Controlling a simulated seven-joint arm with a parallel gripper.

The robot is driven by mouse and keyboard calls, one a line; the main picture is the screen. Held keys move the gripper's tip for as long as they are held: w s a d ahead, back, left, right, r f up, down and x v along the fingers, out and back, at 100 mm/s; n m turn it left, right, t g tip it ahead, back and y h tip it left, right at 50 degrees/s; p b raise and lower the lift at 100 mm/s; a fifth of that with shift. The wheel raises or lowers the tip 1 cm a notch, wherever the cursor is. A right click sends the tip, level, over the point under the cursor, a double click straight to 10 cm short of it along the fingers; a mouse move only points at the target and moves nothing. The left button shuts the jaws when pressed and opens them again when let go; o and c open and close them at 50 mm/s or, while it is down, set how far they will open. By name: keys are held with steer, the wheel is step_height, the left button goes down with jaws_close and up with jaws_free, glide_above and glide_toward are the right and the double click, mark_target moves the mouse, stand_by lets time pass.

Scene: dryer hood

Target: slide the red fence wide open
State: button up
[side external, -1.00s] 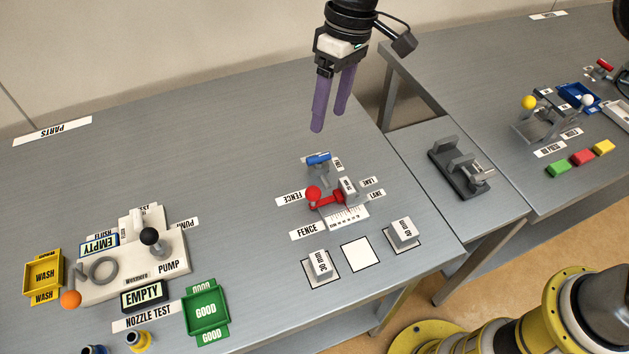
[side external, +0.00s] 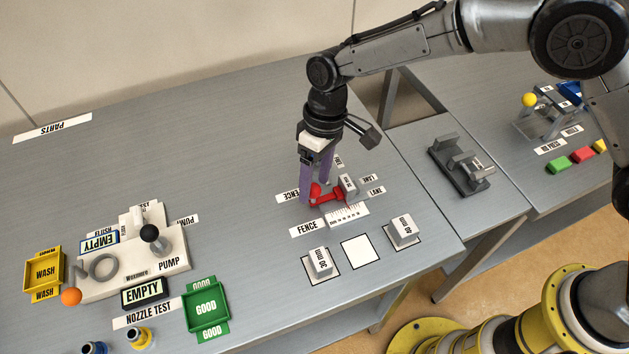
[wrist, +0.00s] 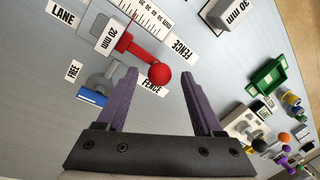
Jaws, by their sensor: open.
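The red fence (side external: 329,198) is a red bar with a round red knob at one end, beside a white ruler scale (side external: 347,215). A grey block marked 20 mm (side external: 348,185) sits at the fence's other end.
A blue-handled clamp (wrist: 92,96) stands beside the fence. Grey blocks (side external: 319,263) and (side external: 403,230) stand on pads in front, with an empty white pad (side external: 361,252) between. The pump board (side external: 130,262) and green GOOD tray (side external: 207,305) are at left.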

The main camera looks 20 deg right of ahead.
steer(key=shift+a+f, duration=0.1)
steer(key=shift+f, duration=0.4)
jaws_close()
stand_by(1.2)
